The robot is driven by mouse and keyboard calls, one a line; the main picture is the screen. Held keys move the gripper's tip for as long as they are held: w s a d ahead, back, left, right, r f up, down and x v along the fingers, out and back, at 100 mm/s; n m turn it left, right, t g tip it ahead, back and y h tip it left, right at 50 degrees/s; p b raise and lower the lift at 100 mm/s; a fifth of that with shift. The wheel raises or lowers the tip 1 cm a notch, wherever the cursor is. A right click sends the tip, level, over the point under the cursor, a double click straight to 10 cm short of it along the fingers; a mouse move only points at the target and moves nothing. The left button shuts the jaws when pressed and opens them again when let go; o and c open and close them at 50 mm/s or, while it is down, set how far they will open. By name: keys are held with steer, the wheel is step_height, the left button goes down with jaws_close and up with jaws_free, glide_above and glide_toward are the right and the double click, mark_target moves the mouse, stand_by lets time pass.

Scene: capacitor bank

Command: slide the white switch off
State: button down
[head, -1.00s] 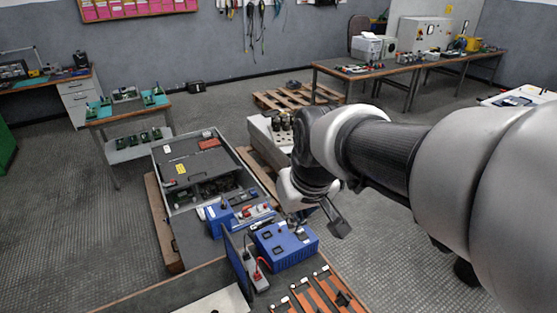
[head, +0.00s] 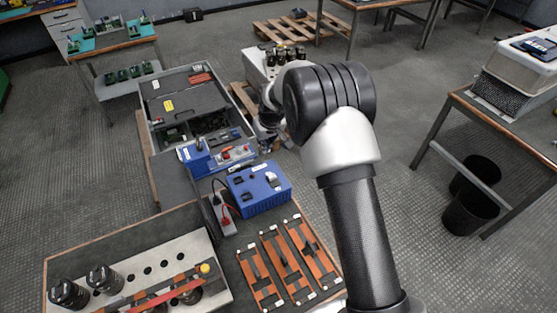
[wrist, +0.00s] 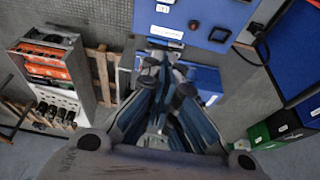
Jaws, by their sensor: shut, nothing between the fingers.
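In the wrist view my gripper (wrist: 165,62) is shut, with nothing between its fingers. Its tips are in front of a blue panel (wrist: 205,15) with white labels and dark square fittings; I cannot tell the gap. In the head view my gripper is mostly hidden behind my arm, near a blue box (head: 260,190) with dark fittings and a pale part on top. I cannot surely pick out the white switch in either view.
A second blue unit (head: 196,158) stands behind the blue box. Orange strips (head: 285,260) with white ends lie on the bench in front. Black cylinders (head: 105,279) stand at the front left. A grey open case (head: 148,115) is behind. Leads run beside the blue box.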

mark_target(272, 177)
steer(key=shift+w+d+f, duration=0.1)
steer(key=shift+w+f, duration=0.15)
steer(key=shift+f, duration=0.35)
steer(key=shift+w+d+f, duration=0.1)
steer(key=shift+w+f, duration=0.15)
steer(key=shift+f, duration=0.35)
steer(key=b+x, duration=0.2)
steer(key=x, duration=0.7)
steer(key=shift+f+b, duration=0.3)
steer(key=shift+f, duration=0.25)
steer(key=shift+s+d+r+b, duration=0.15)
steer(key=shift+s+d, duration=0.15)
steer(key=shift+s, duration=0.55)
steer(key=shift+s+d+f+b, duration=0.15)
steer(key=shift+s+d, duration=0.2)
steer(key=shift+s, duration=0.55)
steer(key=shift+r, duration=0.1)
